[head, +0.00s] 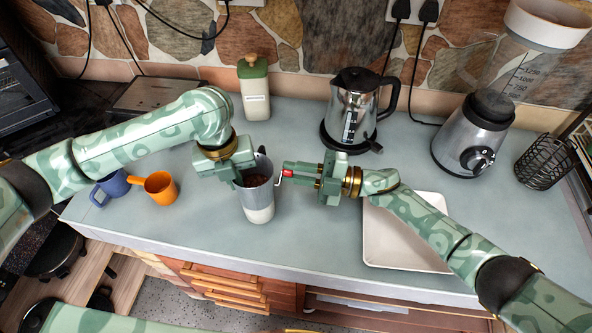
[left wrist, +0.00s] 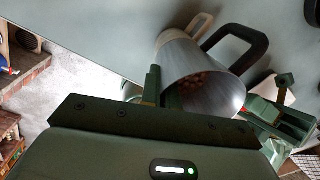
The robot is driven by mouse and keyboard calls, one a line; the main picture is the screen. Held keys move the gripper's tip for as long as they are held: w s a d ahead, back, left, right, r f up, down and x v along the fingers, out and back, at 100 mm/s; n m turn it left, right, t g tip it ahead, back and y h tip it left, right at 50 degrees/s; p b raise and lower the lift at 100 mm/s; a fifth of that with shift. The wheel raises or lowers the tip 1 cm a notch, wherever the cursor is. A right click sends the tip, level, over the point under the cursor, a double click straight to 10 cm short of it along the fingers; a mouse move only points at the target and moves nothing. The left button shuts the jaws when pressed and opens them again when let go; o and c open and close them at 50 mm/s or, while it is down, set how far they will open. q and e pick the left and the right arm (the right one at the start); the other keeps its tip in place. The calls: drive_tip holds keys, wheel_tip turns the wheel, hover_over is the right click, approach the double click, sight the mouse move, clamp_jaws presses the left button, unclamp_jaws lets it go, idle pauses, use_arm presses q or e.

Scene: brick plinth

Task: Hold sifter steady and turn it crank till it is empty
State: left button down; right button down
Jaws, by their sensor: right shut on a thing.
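The sifter (head: 259,195), a metal cup with a pale lower part, stands upright near the counter's front edge. Brown contents show inside it in the head view, and reddish-brown pieces show deep inside it in the left wrist view (left wrist: 205,88). A dark loop handle (left wrist: 240,42) shows behind its rim. My left gripper (head: 238,178) is at the sifter's left side; its finger closure is partly hidden. My right gripper (head: 288,173) is shut on the red knob of the crank at the sifter's right side.
An orange cup (head: 160,188) and a blue mug (head: 112,185) stand left. A green-white bottle (head: 254,92) and a kettle (head: 352,108) stand behind. A white tray (head: 385,235) lies under my right arm. A blender (head: 470,140) and black wire basket (head: 543,163) are at right.

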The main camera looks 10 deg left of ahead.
drive_tip(key=shift+s+a, duration=0.15)
drive_tip(key=shift+s, duration=0.05)
drive_tip(key=c, duration=1.4)
unclamp_jaws()
drive_tip(key=shift+o, duration=0.2)
drive_tip(key=d, duration=1.2)
drive_tip(key=shift+s+f, duration=0.15)
drive_tip(key=shift+f, duration=0.3)
